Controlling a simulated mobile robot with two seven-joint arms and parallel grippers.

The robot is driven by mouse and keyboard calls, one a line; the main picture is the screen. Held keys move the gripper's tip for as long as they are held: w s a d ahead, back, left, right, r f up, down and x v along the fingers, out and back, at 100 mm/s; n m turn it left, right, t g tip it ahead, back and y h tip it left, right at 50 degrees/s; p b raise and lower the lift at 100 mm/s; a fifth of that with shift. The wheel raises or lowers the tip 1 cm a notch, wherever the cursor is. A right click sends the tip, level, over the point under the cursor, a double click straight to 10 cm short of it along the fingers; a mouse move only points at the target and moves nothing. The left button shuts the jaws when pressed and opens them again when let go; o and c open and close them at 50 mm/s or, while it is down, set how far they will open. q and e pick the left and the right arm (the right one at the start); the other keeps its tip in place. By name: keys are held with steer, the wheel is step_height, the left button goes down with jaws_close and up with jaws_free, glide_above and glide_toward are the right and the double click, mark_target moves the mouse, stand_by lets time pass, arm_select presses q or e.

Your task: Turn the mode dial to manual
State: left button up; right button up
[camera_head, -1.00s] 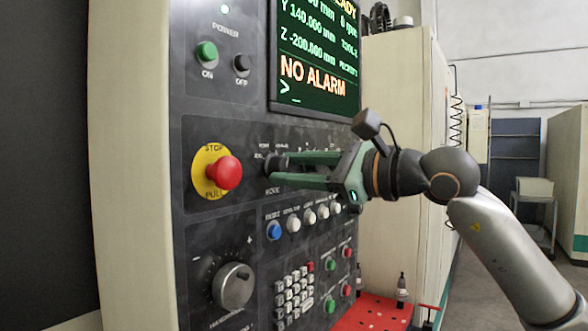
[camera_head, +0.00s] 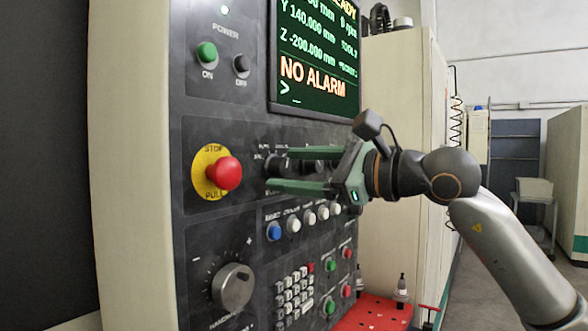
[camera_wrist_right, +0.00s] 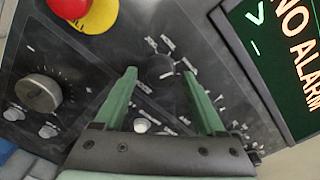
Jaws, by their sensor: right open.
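The mode dial (camera_head: 277,165) is a dark round knob on the control panel, to the right of the red stop button. In the right wrist view the dial (camera_wrist_right: 160,69) lies ahead of and between the two green fingertips, with printed labels around it. My right gripper (camera_head: 278,170) is open, its green fingers spread on either side of the dial and close to the panel. In the wrist view the gripper (camera_wrist_right: 160,72) holds nothing. The label text is too small to read surely. My left gripper is not in view.
A red stop button (camera_head: 224,174) on a yellow disc sits just left of the dial. A screen (camera_head: 318,55) reading NO ALARM is above. A row of push buttons (camera_head: 293,225), a handwheel knob (camera_head: 233,286) and a keypad (camera_head: 294,292) are below.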

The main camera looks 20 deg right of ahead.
steer(key=b+v, duration=0.3)
steer(key=v, duration=0.9)
steer(key=shift+s+d, duration=0.15)
steer(key=shift+d, duration=0.05)
steer(key=shift+a, duration=0.1)
